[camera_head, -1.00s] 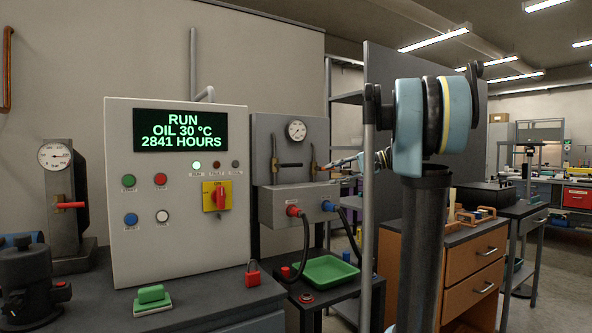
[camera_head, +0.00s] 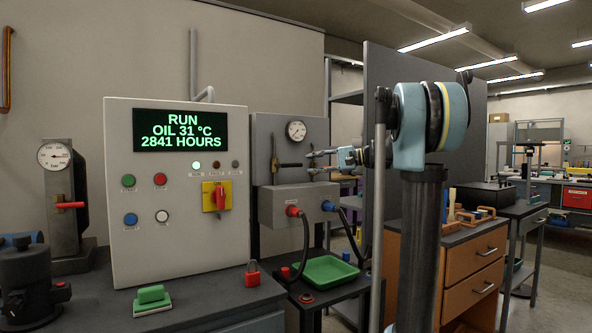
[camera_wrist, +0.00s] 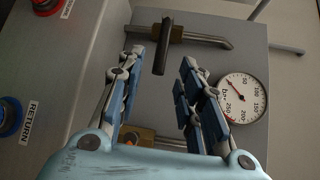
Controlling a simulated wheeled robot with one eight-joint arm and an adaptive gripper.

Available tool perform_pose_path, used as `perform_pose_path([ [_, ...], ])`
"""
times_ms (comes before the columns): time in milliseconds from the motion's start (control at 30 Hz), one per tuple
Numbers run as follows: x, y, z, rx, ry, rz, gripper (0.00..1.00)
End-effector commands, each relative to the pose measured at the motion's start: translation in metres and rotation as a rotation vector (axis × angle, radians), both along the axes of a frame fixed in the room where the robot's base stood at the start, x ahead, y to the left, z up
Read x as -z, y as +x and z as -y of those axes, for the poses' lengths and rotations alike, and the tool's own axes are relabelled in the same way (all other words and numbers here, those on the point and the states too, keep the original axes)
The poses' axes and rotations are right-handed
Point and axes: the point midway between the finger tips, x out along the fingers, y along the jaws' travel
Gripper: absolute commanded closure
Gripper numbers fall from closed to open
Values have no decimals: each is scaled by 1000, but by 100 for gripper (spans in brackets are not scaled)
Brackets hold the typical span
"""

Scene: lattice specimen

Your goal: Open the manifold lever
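The manifold (camera_head: 262,145) is a grey wall unit with a dial gauge and a box with a red and a blue port below. Its black lever (camera_head: 289,165) sticks out level to the right from a brass valve (camera_head: 275,158) at the left. In the wrist view the lever (camera_wrist: 163,45) shows between the fingertips, nearer the left one; I cannot tell whether it touches them. My gripper (camera_head: 312,162) is open in front of the manifold's right part, just right of the lever's end. It also shows open in the wrist view (camera_wrist: 164,62).
A second brass valve (camera_wrist: 138,134) lies behind the finger bases. The gauge (camera_wrist: 243,98) is beside the right finger. Hoses hang from the red (camera_head: 293,211) and blue (camera_head: 329,206) ports. A green tray (camera_head: 327,271) stands below. A control cabinet (camera_head: 165,240) stands to the left.

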Motion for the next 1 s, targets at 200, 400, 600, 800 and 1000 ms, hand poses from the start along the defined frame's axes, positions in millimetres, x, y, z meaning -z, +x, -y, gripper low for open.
perform_pose_path([
  [200,5,6,-37,-3,-1,0,66],
  [400,9,11,-63,-2,-1,1,66],
  [600,11,14,-76,-1,0,0,66],
  [800,11,14,-77,0,0,0,66],
  [1000,11,14,-77,0,0,0,84],
])
